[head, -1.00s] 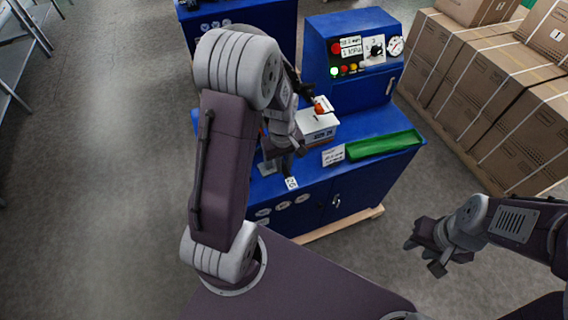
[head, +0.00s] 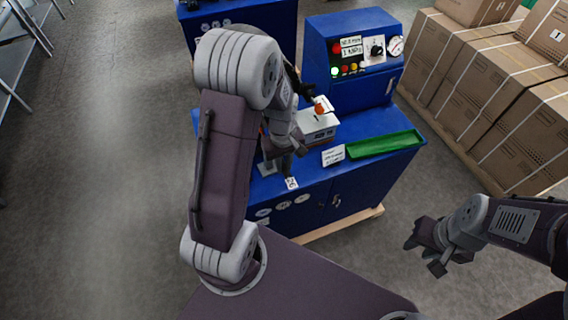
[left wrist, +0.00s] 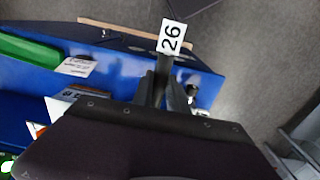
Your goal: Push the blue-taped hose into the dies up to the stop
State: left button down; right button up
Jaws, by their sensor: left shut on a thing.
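My left gripper (head: 287,160) is over the front of the blue crimper bench (head: 345,178). In the left wrist view its fingers (left wrist: 166,92) are closed around a dark hose (left wrist: 164,66). A white tag marked 26 (left wrist: 172,37) sits at the hose's outer end and also shows in the head view (head: 291,183). I cannot make out blue tape on the hose. The dies and the hose's other end are hidden behind my left arm and gripper. My right gripper (head: 426,255) is empty, its fingers apart, away from the bench at the lower right.
A white-topped box (head: 318,124) with an orange part (head: 322,107) stands close to the left gripper. A green tray (head: 384,145) and a small white card (head: 333,155) are on the bench. The control panel (head: 366,50) rises behind. Cartons (head: 490,95) stand at right.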

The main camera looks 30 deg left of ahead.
pick_arm(q)
jog(key=shift+w+f, duration=0.1)
jog(key=shift+f, duration=0.05)
jog(key=shift+f+b, duration=0.25)
jog(key=shift+b, duration=0.15)
jog(key=shift+a, duration=0.1)
dwell(0.5)
jog(key=shift+w+a+r, duration=0.1)
jog(key=shift+w+a, duration=0.05)
jog(key=shift+a, duration=0.05)
jog(key=shift+w+a+p, duration=0.4)
jog(key=shift+w+a, duration=0.45)
jog(key=shift+a, duration=0.2)
jog(key=shift+w+a+p, duration=0.35)
jog(key=shift+w+a, duration=0.45)
jog(key=shift+a, duration=0.25)
jog(key=shift+w+a+r+p, duration=0.15)
jog(key=shift+w+a+p, duration=0.25)
jog(key=shift+w+a, duration=0.85)
jog(key=shift+s+r+p, duration=0.15)
jog(key=shift+r+p, duration=0.05)
jog(key=shift+p, duration=0.4)
